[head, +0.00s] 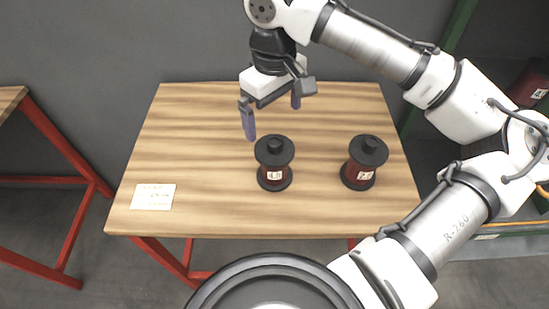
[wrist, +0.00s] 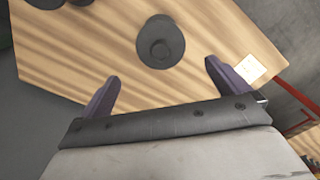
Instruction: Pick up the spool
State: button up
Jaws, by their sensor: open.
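Two spools stand upright on the wooden table (head: 200,130). Each has black end flanges, a dark red winding and a white label. One spool (head: 274,163) is near the table's middle; the other spool (head: 364,163) is to its right. My gripper (head: 272,118) is open and empty above the table, behind the middle spool in the head view. In the wrist view one spool (wrist: 160,42) shows from above, ahead of my gripper's spread purple fingers (wrist: 161,80) and not between them. I cannot tell the exact height of the fingers over the table.
A white paper card (head: 153,197) with writing lies at the table's front left; it also shows in the wrist view (wrist: 250,68). Another table with red legs (head: 62,140) stands at left. A dark shelf with green posts (head: 459,25) holds another spool at right.

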aim_at(275, 141)
notch_tip(275, 141, down, 9)
jog(key=shift+s+p, duration=0.15)
jog(key=shift+p, duration=0.45)
jog(key=c, duration=1.5)
jog(key=shift+r, duration=0.15)
jog(key=shift+c, duration=0.2)
notch_tip(275, 141, up, 20)
jog(key=b, duration=0.1)
